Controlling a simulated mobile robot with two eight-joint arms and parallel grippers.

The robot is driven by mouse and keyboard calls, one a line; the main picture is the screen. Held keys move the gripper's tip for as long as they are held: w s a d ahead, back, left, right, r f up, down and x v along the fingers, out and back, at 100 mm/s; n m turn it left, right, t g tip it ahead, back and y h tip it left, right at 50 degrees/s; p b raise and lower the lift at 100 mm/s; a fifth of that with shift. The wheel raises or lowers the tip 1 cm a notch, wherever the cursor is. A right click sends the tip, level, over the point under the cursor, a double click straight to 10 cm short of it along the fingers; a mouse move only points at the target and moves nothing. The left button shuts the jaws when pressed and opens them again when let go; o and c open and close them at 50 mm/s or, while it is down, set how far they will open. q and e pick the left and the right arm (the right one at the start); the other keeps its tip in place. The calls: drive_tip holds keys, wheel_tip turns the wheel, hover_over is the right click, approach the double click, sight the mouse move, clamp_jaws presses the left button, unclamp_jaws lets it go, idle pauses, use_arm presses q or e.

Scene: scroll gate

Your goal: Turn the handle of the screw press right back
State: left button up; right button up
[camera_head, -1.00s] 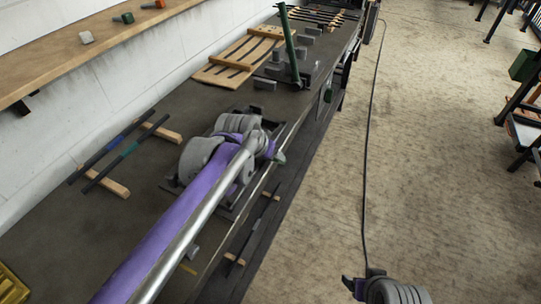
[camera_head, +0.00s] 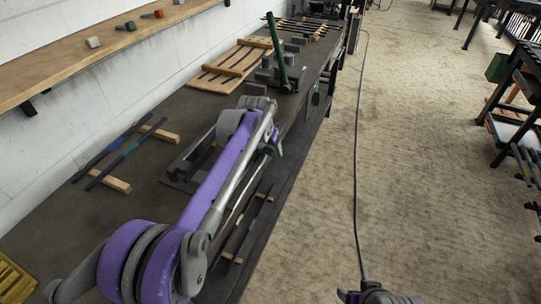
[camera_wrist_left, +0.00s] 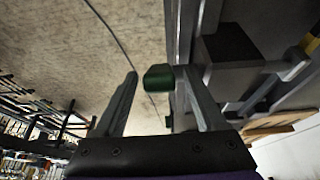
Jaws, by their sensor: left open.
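My left gripper (camera_head: 273,145) is at the front edge of the bench, beside a dark metal frame (camera_head: 190,165) that looks like the screw press. My arm covers part of this frame. In the left wrist view the left gripper (camera_wrist_left: 157,82) is open. A green handle grip (camera_wrist_left: 158,78) shows between its finger tips, close to the right finger; I cannot tell whether they touch. A dark block (camera_wrist_left: 228,52) with a bar is just to the right. My right gripper (camera_head: 352,297) barely shows at the bottom edge, and its fingers are unclear.
A green lever (camera_head: 277,55) stands upright farther along the bench, near a slatted wooden rack (camera_head: 228,72). Rods (camera_head: 110,150) lie on wooden strips at the left. A shelf (camera_head: 75,62) runs along the wall. The floor (camera_head: 420,170) to the right is mostly clear, with a cable along it.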

use_arm(q)
drive_tip(key=shift+x, duration=1.95)
clamp_jaws()
